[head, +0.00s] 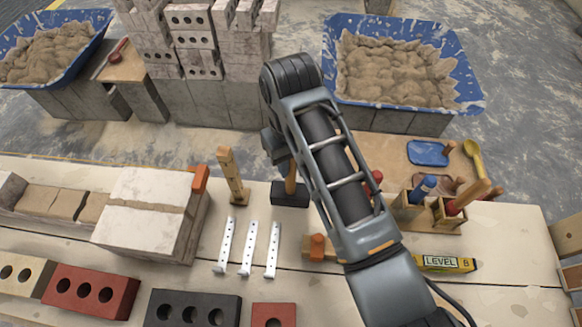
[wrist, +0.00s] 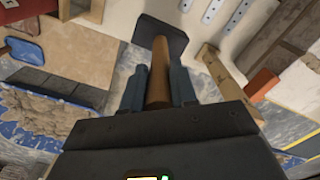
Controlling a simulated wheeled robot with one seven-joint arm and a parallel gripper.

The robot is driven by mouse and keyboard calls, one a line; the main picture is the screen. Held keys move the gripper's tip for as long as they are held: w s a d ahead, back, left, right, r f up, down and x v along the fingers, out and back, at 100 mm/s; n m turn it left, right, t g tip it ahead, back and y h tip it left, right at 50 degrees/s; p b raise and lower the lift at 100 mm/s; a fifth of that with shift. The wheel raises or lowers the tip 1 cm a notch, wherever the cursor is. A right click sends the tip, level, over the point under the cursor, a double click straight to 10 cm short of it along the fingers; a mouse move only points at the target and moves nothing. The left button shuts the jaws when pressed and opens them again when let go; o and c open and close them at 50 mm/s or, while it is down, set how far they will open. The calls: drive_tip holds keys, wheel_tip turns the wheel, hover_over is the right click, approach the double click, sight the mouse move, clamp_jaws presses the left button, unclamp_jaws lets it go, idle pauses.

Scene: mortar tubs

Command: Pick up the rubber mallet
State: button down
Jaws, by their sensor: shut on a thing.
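The rubber mallet has a black block head (head: 290,194) and a wooden handle that points up. It is at the middle of the table, partly hidden by my arm. In the wrist view the mallet's handle (wrist: 159,72) runs between the two fingers, with its dark head beyond the fingertips. My gripper (wrist: 158,88) is shut on the handle, one finger on each side. In the head view my gripper (head: 283,155) is mostly hidden behind my wrist, above the mallet head. The head appears at the tabletop; I cannot tell whether it touches.
Three white perforated strips (head: 248,247) lie left of the mallet. A wooden tool (head: 232,175) stands upright close by on the left. Bricks (head: 92,291) line the front, wooden tool holders (head: 432,212) and a yellow level (head: 445,264) are right. Blue mortar tubs (head: 470,88) stand behind.

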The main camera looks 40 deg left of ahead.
drive_tip(key=s+d+r+p, duration=0.5)
drive_tip(key=s+d+r, duration=0.2)
drive_tip(key=s, duration=0.1)
drive_tip(key=shift+s+d, duration=0.2)
drive_tip(key=shift+s, duration=0.2)
idle(0.3)
drive_tip(key=shift+s, duration=0.1)
drive_tip(key=c, duration=1.5)
unclamp_jaws()
clamp_jaws()
